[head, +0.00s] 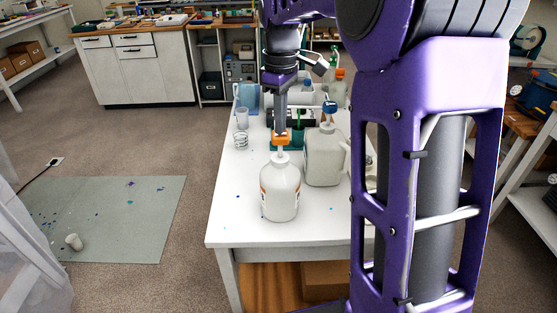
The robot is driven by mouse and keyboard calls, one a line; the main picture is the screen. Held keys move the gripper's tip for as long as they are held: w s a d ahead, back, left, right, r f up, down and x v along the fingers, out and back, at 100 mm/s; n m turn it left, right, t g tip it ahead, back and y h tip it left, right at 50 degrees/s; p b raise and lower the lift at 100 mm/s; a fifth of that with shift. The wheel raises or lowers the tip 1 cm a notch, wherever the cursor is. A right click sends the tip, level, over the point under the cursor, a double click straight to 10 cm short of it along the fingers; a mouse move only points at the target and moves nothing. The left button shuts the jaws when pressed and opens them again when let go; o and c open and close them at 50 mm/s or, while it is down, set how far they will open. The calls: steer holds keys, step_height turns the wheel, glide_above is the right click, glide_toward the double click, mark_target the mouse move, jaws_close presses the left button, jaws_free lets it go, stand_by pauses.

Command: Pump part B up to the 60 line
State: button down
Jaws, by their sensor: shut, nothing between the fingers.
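My gripper (281,130) is shut and points straight down over the white table. Its tip is at the orange pump head of a white bottle (280,192) near the table's front edge. From this view I cannot tell whether the tip touches the pump head. A greyish jug with a blue top (325,157) stands just right of and behind the bottle. Clear cups (242,118) stand at the table's left edge. No 60 line can be read, and I cannot tell which container is part B.
The white table (232,222) is bare at its front left. A green item (298,140), a blue container (247,97) and an orange-topped bottle (339,88) crowd the back. My purple arm hides the table's right side. A mat with a fallen cup (73,242) lies on the floor.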

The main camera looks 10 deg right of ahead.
steer(key=shift+f, duration=0.1)
steer(key=shift+f+b, duration=1.05)
steer(key=shift+f, duration=0.7)
steer(key=shift+r+p, duration=1.95)
steer(key=shift+r, duration=0.05)
steer(key=shift+f+b, duration=1.15)
steer(key=shift+f, duration=0.85)
steer(key=shift+r+p, duration=1.85)
steer(key=shift+r, duration=0.15)
